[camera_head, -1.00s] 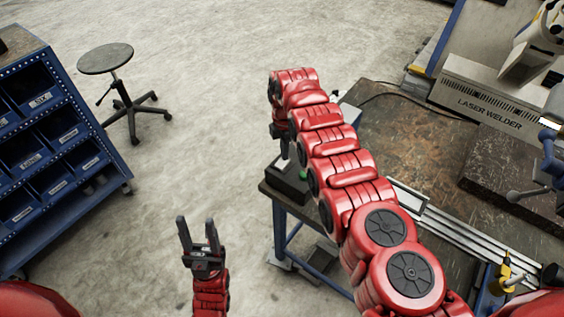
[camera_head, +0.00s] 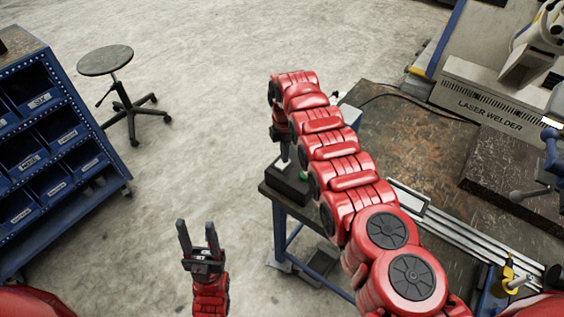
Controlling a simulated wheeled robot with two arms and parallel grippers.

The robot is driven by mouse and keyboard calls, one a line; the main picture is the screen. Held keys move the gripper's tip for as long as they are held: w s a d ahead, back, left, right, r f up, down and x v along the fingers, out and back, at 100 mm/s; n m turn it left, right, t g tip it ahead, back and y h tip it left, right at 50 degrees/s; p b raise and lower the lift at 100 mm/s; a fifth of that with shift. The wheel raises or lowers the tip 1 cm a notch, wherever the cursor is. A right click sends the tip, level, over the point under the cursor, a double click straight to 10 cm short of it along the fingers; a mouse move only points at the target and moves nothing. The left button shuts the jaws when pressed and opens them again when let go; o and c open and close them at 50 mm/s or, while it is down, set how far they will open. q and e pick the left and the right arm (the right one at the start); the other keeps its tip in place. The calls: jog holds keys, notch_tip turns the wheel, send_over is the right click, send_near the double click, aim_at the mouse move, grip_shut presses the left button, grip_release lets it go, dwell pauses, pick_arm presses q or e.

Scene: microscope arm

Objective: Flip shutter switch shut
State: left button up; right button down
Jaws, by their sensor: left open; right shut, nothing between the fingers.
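A small black box (camera_head: 287,188) sits at the left corner of the workbench, with a green part (camera_head: 305,176) on its top right. My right arm reaches over the bench, and its gripper (camera_head: 284,157) points down at the box. That gripper is shut and empty, its tips at or just above the box top; I cannot tell if they touch. My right arm hides part of the box, and I cannot make out a switch lever or its position. My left gripper (camera_head: 196,224) is open and empty, pointing up over the floor left of the bench.
The workbench (camera_head: 400,135) carries a laser welder (camera_head: 478,100), a dark plate (camera_head: 500,165) and a metal rail (camera_head: 450,228). A blue bin rack (camera_head: 65,150) and a round stool (camera_head: 105,60) stand at the left. Open floor lies between rack and bench.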

jog(key=shift+r+p, duration=0.65)
jog(key=shift+r, duration=0.1)
notch_tip(320, 180, up, 5)
jog(key=p, duration=0.4)
jog(key=shift+r, duration=0.15)
